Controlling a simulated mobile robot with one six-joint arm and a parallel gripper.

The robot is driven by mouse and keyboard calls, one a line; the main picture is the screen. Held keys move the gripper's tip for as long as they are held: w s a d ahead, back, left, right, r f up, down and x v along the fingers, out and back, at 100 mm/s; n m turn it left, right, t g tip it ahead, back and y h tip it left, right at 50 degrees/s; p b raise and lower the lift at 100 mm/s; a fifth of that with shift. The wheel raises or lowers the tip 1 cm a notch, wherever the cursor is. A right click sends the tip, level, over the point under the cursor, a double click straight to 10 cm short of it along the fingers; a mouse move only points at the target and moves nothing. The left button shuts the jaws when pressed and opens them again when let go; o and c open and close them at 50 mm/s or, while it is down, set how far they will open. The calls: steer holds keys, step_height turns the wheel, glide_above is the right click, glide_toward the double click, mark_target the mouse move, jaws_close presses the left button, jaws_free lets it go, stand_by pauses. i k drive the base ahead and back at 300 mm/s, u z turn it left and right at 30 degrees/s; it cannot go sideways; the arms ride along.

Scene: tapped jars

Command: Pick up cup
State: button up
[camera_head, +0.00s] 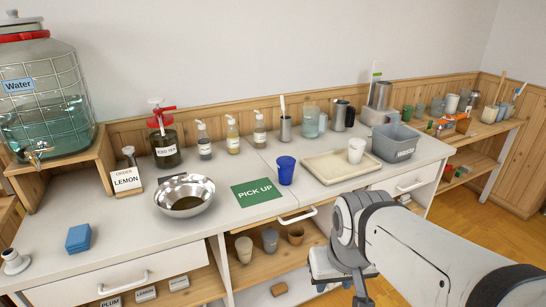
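A blue cup (286,170) stands upright on the white counter, just right of the green PICK UP mat (258,193). A white cup (356,150) stands upright on the beige tray (322,177), further right. The task does not say which cup is meant. My gripper (342,292) is at the bottom of the view, in front of the counter and below its top. Its fingers appear apart with nothing between them. It is well away from both cups. The lower ends of the fingers are partly cut off by the frame edge.
A metal bowl (186,198) and a LEMON order sign (126,179) stand left of the mat. Pump bottles line the back. A grey bin (398,142) stands right of the tray. A large water jar (43,100) is at far left. More cups (270,239) sit on the shelf below.

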mark_target(286, 172)
steer(key=i, duration=0.95)
steer(key=u, duration=0.05)
